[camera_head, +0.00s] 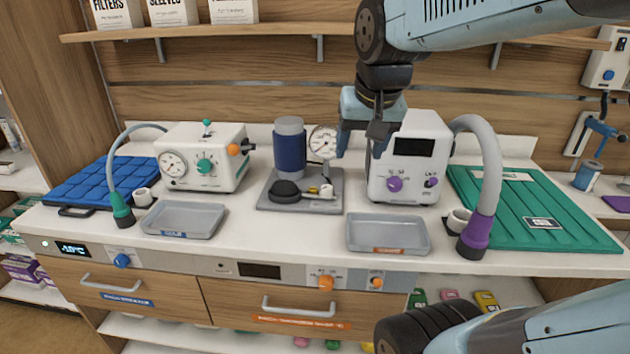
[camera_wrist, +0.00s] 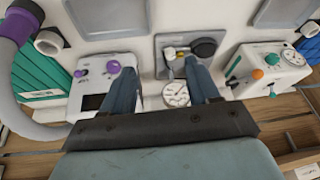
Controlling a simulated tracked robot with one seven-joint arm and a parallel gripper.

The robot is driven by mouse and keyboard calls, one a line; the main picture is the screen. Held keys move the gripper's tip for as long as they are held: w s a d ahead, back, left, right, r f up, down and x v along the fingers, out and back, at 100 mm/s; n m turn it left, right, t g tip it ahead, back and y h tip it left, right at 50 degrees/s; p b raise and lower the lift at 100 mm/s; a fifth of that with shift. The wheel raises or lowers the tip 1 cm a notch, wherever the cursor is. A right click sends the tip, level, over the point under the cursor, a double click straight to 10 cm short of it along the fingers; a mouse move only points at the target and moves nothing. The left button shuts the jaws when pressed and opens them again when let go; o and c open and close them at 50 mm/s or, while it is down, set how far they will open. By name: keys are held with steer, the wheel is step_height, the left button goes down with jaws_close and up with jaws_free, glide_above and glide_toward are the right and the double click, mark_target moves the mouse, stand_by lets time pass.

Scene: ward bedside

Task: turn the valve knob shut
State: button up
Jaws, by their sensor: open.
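A grey stand (camera_head: 272,205) at the middle of the counter holds a blue cylinder (camera_head: 290,150), a round dial gauge (camera_head: 323,143), a brass fitting (camera_head: 314,189) and a dark round knob-like part (camera_head: 286,190). In the wrist view the dark part (camera_wrist: 203,47) and brass fitting (camera_wrist: 181,52) show ahead of the fingers, with the gauge (camera_wrist: 176,94) between them. I cannot tell for sure which part is the valve knob. My gripper (camera_head: 362,142) is open and empty, pointing down above the counter, right of the gauge. Its fingers (camera_wrist: 160,75) touch nothing that I can see.
A white machine (camera_head: 430,150) with purple knobs stands close right of the stand. Another (camera_head: 225,160) with a teal knob stands left. Two grey trays (camera_head: 185,220) (camera_head: 388,235) lie in front. A shelf (camera_head: 270,32) runs above. The counter front between the trays is clear.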

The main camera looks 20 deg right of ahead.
steer(key=w+f+m+g, duration=0.2)
steer(key=w+m, duration=0.2)
steer(key=w, duration=0.6)
steer(key=m+g, duration=0.2)
steer(key=m, duration=0.3)
glide_toward(327, 187)
step_height(327, 187, down, 9)
steer(key=shift+w+d+f, duration=0.1)
steer(key=shift+d+f, duration=0.05)
steer(key=shift+f, duration=0.05)
steer(key=shift+c, duration=0.2)
steer(key=c, duration=1)
